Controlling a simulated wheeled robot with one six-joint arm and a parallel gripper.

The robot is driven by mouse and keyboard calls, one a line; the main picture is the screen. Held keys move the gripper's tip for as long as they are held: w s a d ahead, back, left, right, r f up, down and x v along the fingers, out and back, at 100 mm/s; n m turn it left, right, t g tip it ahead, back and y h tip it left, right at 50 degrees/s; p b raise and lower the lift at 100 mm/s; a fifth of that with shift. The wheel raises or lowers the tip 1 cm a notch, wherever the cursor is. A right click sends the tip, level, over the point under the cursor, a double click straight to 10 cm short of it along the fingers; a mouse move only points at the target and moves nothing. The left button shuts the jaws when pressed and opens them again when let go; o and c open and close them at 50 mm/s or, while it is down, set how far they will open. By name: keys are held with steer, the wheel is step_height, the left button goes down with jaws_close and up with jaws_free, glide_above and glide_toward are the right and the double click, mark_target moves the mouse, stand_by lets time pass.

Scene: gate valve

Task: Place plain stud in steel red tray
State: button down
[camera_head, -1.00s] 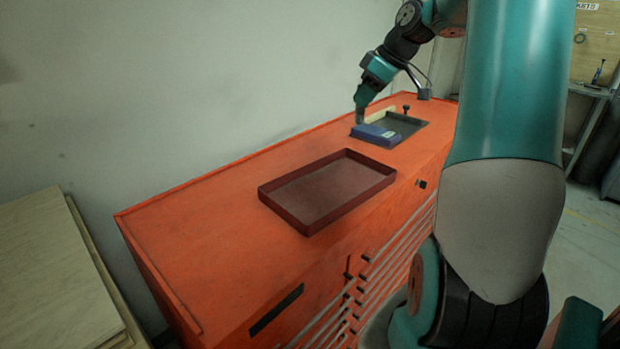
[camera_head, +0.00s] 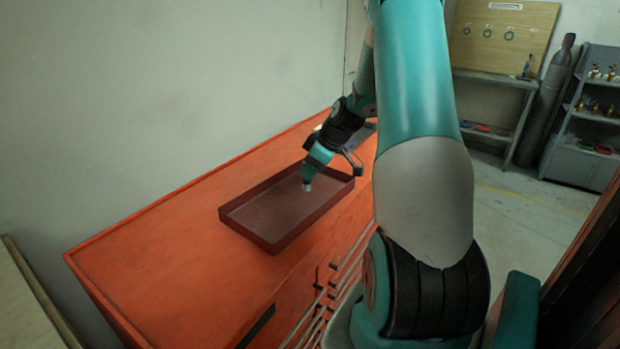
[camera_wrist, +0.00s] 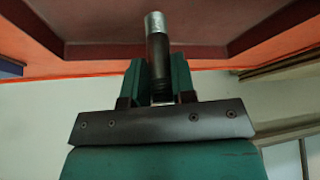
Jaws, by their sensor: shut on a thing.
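The steel red tray (camera_head: 262,212) is a shallow, dark red, rectangular tray on the orange cabinet top. My gripper (camera_head: 308,183) is over the tray's far part, pointing down, and looks to be inside its outline. In the wrist view my gripper (camera_wrist: 158,78) is shut on the plain stud (camera_wrist: 155,26), a short cylinder with a bright metal end and a dark lower part. The stud sticks out past the fingers toward the tray floor (camera_wrist: 220,20). I cannot tell whether its tip touches the floor.
The orange cabinet top (camera_head: 150,235) is clear to the near left of the tray. The wall runs along its back. A shelf unit (camera_head: 590,120), a gas cylinder (camera_head: 548,95) and a bench (camera_head: 490,85) stand far right.

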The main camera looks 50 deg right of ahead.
steer(key=shift+f+p, duration=0.3)
steer(key=shift+f, duration=1.45)
steer(key=shift+f, duration=0.15)
steer(key=c, duration=0.9)
jaws_free()
steer(key=shift+c, duration=0.2)
